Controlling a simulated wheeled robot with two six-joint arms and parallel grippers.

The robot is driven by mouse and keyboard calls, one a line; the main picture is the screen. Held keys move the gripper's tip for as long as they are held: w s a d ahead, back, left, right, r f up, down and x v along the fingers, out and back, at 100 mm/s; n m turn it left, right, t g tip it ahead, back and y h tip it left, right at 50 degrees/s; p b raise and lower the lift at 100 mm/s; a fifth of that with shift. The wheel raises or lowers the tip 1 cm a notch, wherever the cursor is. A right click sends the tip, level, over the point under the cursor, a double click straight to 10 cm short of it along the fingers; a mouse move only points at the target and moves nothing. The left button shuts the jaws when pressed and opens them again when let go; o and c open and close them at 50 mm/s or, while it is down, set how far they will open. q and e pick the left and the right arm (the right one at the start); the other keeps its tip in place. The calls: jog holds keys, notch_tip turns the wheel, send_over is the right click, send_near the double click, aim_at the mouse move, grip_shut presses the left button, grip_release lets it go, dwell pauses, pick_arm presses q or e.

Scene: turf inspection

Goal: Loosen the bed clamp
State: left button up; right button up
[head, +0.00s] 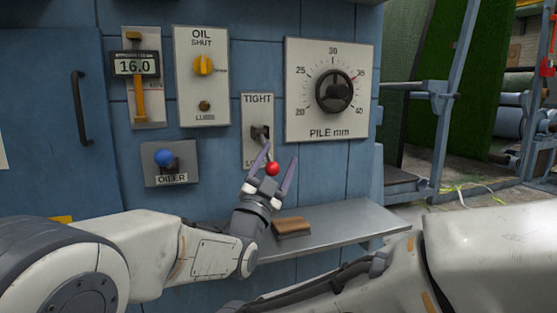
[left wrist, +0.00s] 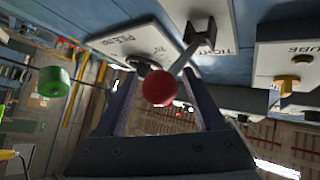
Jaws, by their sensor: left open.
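The bed clamp is a lever on a pale plate (head: 257,108) marked TIGHT at the top; the lower label is mostly hidden by my gripper. Its lever (left wrist: 187,56) sticks out from a dark pivot and ends in a red ball knob (head: 272,168). In the head view the ball appears low, in front of the lower label. My left gripper (head: 280,153) is open, with its fingers pointing up at the panel. My right gripper is out of view.
Nearby on the blue panel are the PILE dial (head: 333,92), the yellow OIL knob (head: 204,65), the blue OILER knob (head: 164,158) and a gauge reading 16.0 (head: 136,67). A metal shelf (head: 340,230) with a brown block (head: 291,227) lies below my left gripper.

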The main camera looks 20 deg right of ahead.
aim_at(272, 173)
pick_arm(q)
jog(key=p+v, duration=0.2)
jog(key=v, duration=0.4)
jog(key=shift+s+a+f, duration=0.1)
jog(key=shift+s+a, duration=0.05)
jog(key=shift+a, duration=0.1)
jog(key=shift+s+a+f, duration=0.15)
jog(key=shift+f, duration=0.05)
jog(key=shift+s, duration=0.1)
